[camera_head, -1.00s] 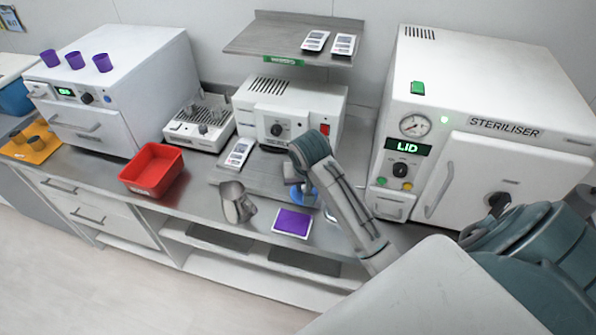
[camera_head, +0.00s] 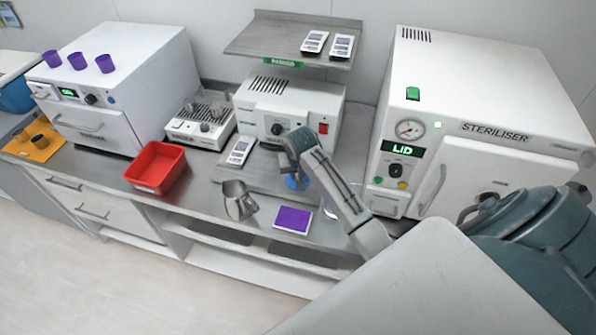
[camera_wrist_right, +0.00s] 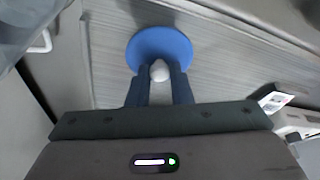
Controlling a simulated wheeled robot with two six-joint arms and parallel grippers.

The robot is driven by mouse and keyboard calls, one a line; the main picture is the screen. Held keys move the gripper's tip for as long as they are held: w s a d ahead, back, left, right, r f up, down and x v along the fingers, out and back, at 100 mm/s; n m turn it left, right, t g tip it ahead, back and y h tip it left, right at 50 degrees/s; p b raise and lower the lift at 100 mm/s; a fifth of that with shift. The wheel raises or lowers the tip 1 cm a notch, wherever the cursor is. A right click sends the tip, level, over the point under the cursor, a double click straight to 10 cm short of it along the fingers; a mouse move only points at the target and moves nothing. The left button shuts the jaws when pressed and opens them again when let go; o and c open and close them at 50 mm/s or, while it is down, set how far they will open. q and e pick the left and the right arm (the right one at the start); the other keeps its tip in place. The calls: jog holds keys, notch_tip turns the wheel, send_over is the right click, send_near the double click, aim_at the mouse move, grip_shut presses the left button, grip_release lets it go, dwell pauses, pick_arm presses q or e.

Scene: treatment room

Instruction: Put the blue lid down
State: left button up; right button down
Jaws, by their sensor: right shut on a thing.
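The blue lid (camera_wrist_right: 160,45) is a round disc with a pale knob (camera_wrist_right: 159,71) in the right wrist view. My right gripper (camera_wrist_right: 160,78) is shut on the knob, with a finger on each side. In the head view the blue lid (camera_head: 297,182) shows only partly, below my right gripper (camera_head: 290,166) and beside the arm. The lid is over the grey board on the counter; whether it touches the board cannot be told. My left gripper is not in view.
A metal jug (camera_head: 238,201) and a purple pad (camera_head: 293,219) are at the counter's front. A red tray (camera_head: 157,167) is left. A white device (camera_head: 284,112) stands behind under a shelf (camera_head: 262,41). The steriliser (camera_head: 470,150) is right. The board (camera_head: 228,175) has free room left of the lid.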

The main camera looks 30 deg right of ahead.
jog(key=shift+f, duration=0.1)
jog(key=c, duration=1.3)
grip_release()
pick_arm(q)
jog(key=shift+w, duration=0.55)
pick_arm(e)
jog(key=shift+r, duration=0.4)
pick_arm(q)
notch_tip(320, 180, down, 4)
jog(key=b, duration=0.4)
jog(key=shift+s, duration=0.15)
pick_arm(e)
jog(key=v, duration=1.1)
jog(key=shift+s+r, duration=0.2)
jog(key=shift+a, duration=0.1)
